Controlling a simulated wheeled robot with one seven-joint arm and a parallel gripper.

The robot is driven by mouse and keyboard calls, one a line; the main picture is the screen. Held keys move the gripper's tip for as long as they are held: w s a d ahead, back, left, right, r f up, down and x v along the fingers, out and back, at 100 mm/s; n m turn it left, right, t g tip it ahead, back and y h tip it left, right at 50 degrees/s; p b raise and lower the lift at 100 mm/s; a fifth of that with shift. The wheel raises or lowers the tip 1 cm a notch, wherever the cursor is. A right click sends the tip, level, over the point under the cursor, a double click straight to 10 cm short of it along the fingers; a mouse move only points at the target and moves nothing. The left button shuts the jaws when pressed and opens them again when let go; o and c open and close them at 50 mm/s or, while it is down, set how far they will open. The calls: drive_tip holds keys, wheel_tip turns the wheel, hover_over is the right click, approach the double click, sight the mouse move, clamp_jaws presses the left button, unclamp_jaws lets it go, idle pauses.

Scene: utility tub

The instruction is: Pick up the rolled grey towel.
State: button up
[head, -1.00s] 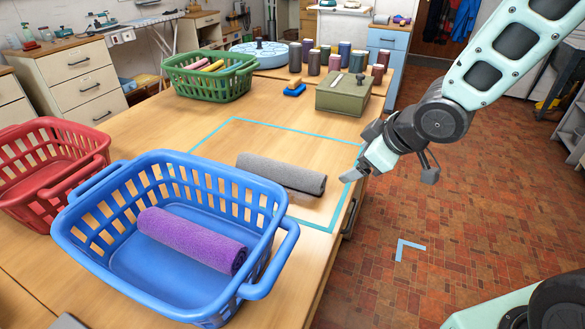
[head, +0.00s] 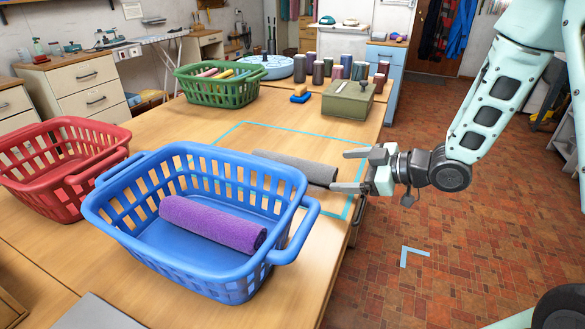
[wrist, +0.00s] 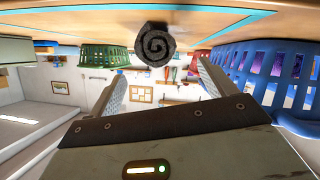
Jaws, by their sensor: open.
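The rolled grey towel (head: 295,166) lies on the table inside a blue taped outline, partly hidden behind the blue basket's rim. In the wrist view, which is upside down, its spiral end (wrist: 155,44) faces me, centred beyond the fingers. My gripper (head: 339,171) is at the table's right edge, pointing left at the towel's near end. Its two fingers are spread and nothing is between them in the wrist view (wrist: 162,85). I cannot tell exactly how small the gap to the towel is.
The blue basket (head: 215,274) holds a purple rolled towel (head: 212,224) and stands close to the grey towel. A red basket (head: 45,185) is at left, a green basket (head: 215,92) behind. A green box (head: 348,100) and several spools stand at the back.

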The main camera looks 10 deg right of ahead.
sight(334, 171)
drive_tip(key=x, duration=0.3)
drive_tip(key=shift+w+a+f, duration=0.1)
drive_tip(key=shift+w+a, duration=0.1)
drive_tip(key=shift+a, duration=0.05)
drive_tip(key=shift+r+p+x, duration=0.1)
drive_tip(key=shift+p+x, duration=0.1)
drive_tip(key=shift+x, duration=1.15)
drive_tip(key=shift+r+p+x, duration=0.15)
drive_tip(key=shift+p+x, duration=0.05)
drive_tip(key=shift+x, duration=1.2)
drive_tip(key=shift+a, duration=0.1)
drive_tip(key=shift+s, duration=0.1)
drive_tip(key=c, duration=1.2)
